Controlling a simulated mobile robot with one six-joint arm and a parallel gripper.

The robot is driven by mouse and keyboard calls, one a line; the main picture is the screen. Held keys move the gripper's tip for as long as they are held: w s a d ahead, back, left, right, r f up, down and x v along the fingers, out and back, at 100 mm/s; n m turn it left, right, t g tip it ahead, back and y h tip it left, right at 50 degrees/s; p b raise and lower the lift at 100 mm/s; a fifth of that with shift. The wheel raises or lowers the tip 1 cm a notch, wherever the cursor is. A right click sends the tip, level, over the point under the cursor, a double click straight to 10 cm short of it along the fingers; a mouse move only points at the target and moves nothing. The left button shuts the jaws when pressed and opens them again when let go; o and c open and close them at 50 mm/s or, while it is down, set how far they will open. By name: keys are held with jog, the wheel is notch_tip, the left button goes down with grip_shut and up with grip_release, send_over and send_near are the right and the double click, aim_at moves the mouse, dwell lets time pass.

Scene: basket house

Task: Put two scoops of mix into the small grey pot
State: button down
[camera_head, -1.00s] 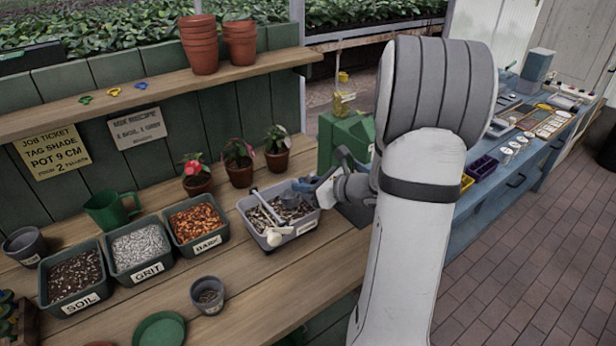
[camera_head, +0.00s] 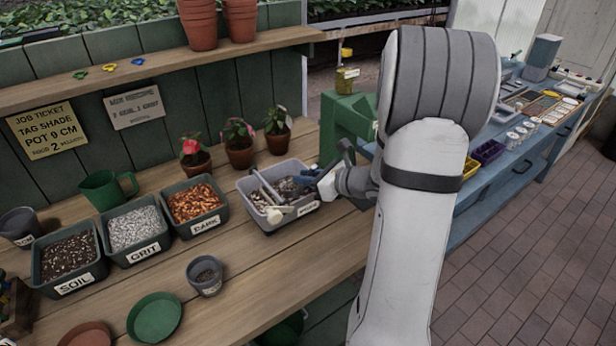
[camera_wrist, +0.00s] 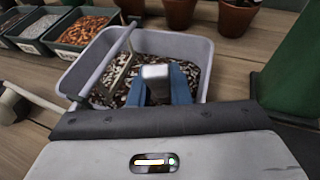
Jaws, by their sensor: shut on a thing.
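The mix tub (camera_head: 250,204) is a lilac-grey tray of speckled mix on the bench; it fills the middle of the wrist view (camera_wrist: 85,70). My gripper (camera_wrist: 158,88) has blue fingers shut on a pale grey piece, seemingly the scoop's handle (camera_wrist: 156,72). In the head view my gripper (camera_head: 322,182) is at the tub's right side, and the scoop's grey end is over or in the mix; its depth and load cannot be told. The small grey pot (camera_head: 207,287) stands on the front of the bench with dark material inside.
Left are the bark (camera_head: 207,226), grit (camera_head: 143,251) and soil (camera_head: 75,287) tubs. Potted flowers (camera_head: 238,155) stand behind, and a green saucer (camera_head: 155,318) lies left of the small pot.

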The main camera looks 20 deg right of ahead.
jog(key=shift+r, duration=0.1)
jog(key=shift+t+y, duration=0.5)
jog(key=shift+t, duration=0.3)
jog(key=shift+s+d+r+p, duration=0.15)
jog(key=shift+r+p, duration=0.55)
jog(key=shift+r, duration=1)
jog(key=shift+s+r+p, duration=0.15)
jog(key=shift+r+p, duration=0.5)
jog(key=shift+r, duration=1.1)
jog(key=shift+s+d+r+p, duration=0.15)
jog(key=shift+r+p, duration=0.55)
jog(key=shift+r, duration=1)
